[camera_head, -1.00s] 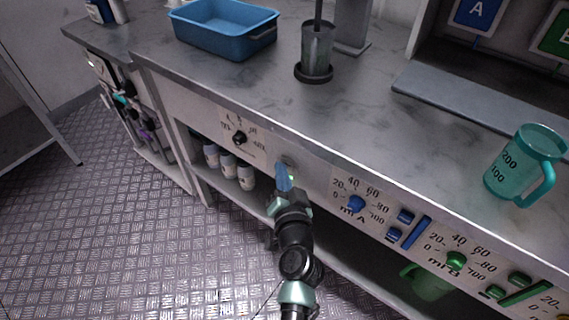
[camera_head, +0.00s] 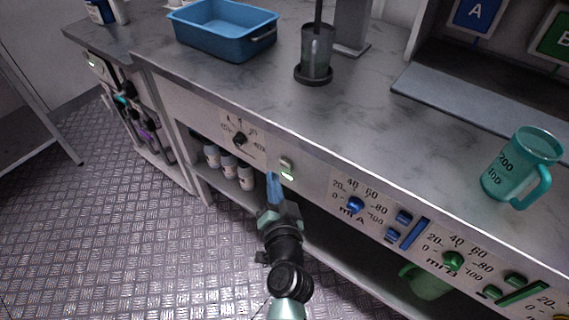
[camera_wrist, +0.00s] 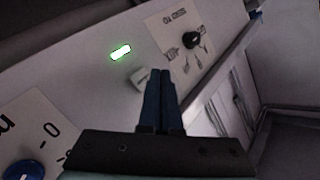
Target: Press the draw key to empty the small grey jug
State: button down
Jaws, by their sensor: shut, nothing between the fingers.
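The small grey jug (camera_head: 317,52) stands upright on a dark round base on the counter, with a thin rod rising from it. I cannot tell its contents. A small pale key (camera_head: 286,162) is on the counter's front panel, with a lit green lamp (camera_head: 288,176) just below it. My gripper (camera_head: 271,176) is shut and empty, its blue fingers just below and left of the key. In the wrist view the fingertips (camera_wrist: 160,70) point at the panel close beside the key (camera_wrist: 139,77), apparently apart from it; the green lamp (camera_wrist: 120,52) glows beyond.
A black knob (camera_head: 239,139) on a marked plate is left of the key. A blue knob (camera_head: 355,204) and blue buttons (camera_head: 403,217) are to the right. A teal jug (camera_head: 522,165) and blue tub (camera_head: 225,30) stand on the counter. Several bottles sit on the shelf below.

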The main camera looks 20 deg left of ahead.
jog(key=s, duration=0.1)
jog(key=s+a, duration=0.1)
jog(key=s, duration=0.1)
jog(key=shift+s+a+p, duration=0.15)
jog(key=shift+s+p, duration=0.1)
jog(key=shift+p, duration=0.15)
jog(key=shift+r, duration=0.1)
dwell(0.4)
